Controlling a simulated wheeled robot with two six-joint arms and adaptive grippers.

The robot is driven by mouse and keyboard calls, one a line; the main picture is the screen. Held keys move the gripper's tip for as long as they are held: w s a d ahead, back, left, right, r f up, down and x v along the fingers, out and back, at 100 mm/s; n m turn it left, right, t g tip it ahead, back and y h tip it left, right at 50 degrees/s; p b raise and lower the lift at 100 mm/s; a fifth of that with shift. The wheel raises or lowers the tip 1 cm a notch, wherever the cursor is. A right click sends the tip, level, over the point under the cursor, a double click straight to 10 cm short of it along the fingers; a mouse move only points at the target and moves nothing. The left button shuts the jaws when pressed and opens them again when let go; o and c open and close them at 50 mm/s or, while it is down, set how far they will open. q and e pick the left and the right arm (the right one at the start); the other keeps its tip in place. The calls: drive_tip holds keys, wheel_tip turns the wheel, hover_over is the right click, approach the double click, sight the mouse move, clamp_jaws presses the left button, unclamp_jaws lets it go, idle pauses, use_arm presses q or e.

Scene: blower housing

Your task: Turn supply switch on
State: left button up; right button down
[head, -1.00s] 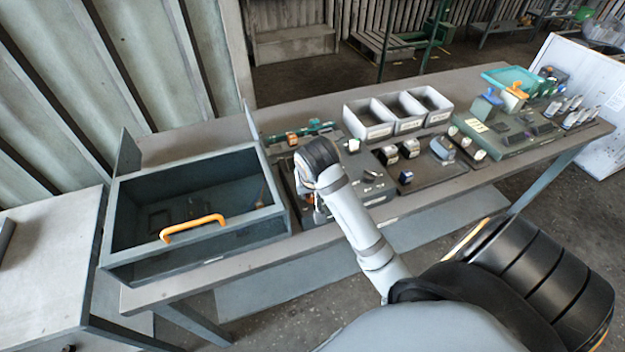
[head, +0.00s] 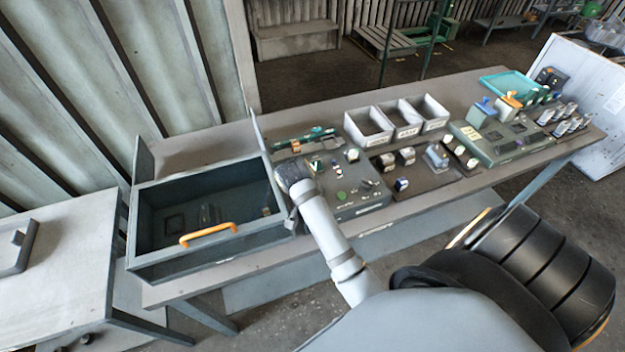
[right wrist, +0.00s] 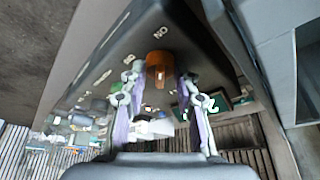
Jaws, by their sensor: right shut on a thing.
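The supply switch appears to be the orange-brown knob (right wrist: 159,66) on a dark panel (right wrist: 115,60) in the right wrist view. White lettering, seen upside down, lies beside it and looks like "ON". My right gripper (right wrist: 159,92) has one finger on each side of the knob and is shut on it. In the head view my right arm reaches in from the lower right to the left end of a grey control box (head: 365,200). There the wrist hides the right gripper and the knob. The knob's exact angle is hard to read. My left gripper is not in view.
An open drawer box (head: 150,225) with an orange handle (head: 208,234) stands left of the control box. Three white bins (head: 368,140) stand behind. Right of it are a dark tray (head: 425,182) with small parts and a green-grey fixture (head: 485,150). The bench's front edge (head: 255,268) is bare.

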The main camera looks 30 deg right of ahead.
idle(0.3)
drive_tip(key=c, duration=1)
unclamp_jaws()
drive_tip(key=shift+d, duration=0.1)
